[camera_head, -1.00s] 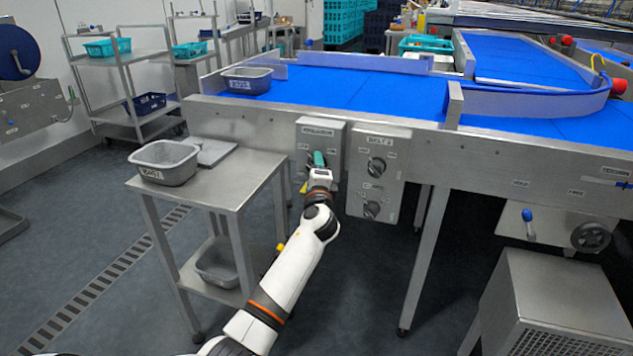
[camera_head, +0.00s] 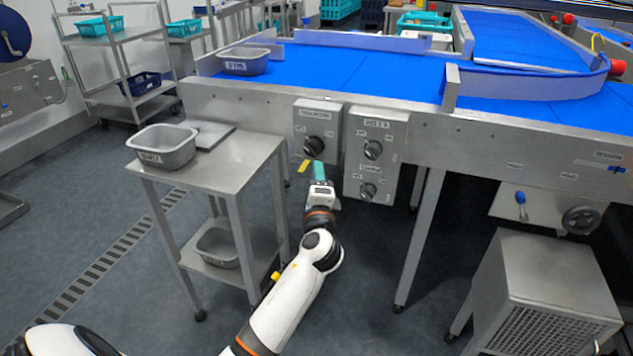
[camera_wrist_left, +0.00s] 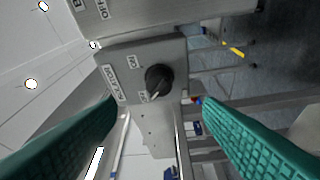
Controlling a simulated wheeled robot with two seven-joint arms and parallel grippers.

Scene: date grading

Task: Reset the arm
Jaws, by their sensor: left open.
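My left gripper (camera_head: 319,172) has teal fingers and hangs in the air just below and in front of the left control box (camera_head: 318,118). Its fingers are apart and empty; in the wrist view the gripper (camera_wrist_left: 160,125) frames the box's black knob (camera_wrist_left: 158,79) between its fingers without touching it. The knob also shows in the head view (camera_head: 314,146). My left arm (camera_head: 290,290) reaches up from the bottom of the head view. My right gripper is not in either view.
A second control box (camera_head: 374,158) with two knobs is to the right. A steel side table (camera_head: 225,160) with a grey tub (camera_head: 164,148) stands to the left. Another tub (camera_head: 244,62) sits on the blue conveyor (camera_head: 340,75). A vented steel cabinet (camera_head: 540,290) is at lower right.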

